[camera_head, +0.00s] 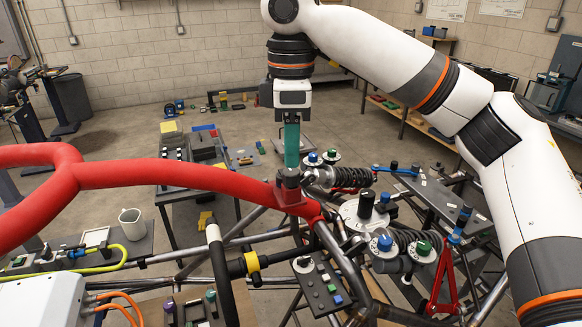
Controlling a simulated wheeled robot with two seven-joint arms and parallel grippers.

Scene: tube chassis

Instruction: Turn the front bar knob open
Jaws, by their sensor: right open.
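A dark grey knob (289,182) stands on a red block at the right end of the thick red bar (170,174), near the middle of the view. My right gripper (291,160) points straight down over this knob, with its teal fingers at or just above the knob's top. The fingers overlap in this view, so the gap between them is hidden. The gripper is open, and I cannot tell whether it touches the knob. The knob's turned position is not clear. My left gripper is not in view.
A black coil shock absorber (340,177) lies close to the knob's right. Blue and green knobs (331,155) stand just behind it. A white round plate with a black knob (366,205) is at the right. Metal tubes and cables crowd the area below; open floor lies behind.

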